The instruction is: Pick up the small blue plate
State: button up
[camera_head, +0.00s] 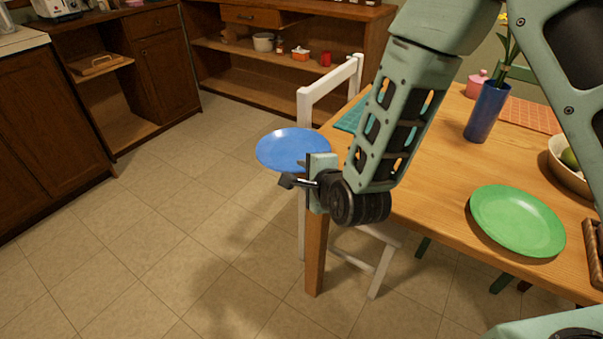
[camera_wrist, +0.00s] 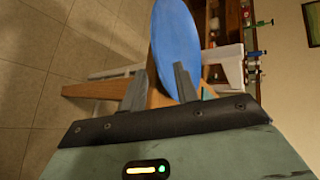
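The small blue plate (camera_head: 285,148) is in the air past the left corner of the table, roughly level, with the floor below it. My gripper (camera_head: 300,182) is at its near right rim. In the wrist view the plate (camera_wrist: 178,35) reaches away from the fingers, and its near rim lies at my gripper (camera_wrist: 160,75), with one finger overlapping it. The gripper appears shut on this rim; the exact contact is partly hidden by the finger.
The wooden table (camera_head: 430,190) bears a green plate (camera_head: 517,220), a blue vase (camera_head: 487,110) and a fruit bowl (camera_head: 570,170). A white chair (camera_head: 330,85) stands at its left side, close behind the blue plate. The tiled floor (camera_head: 150,240) to the left is clear.

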jog(key=shift+x, duration=1.05)
grip_shut()
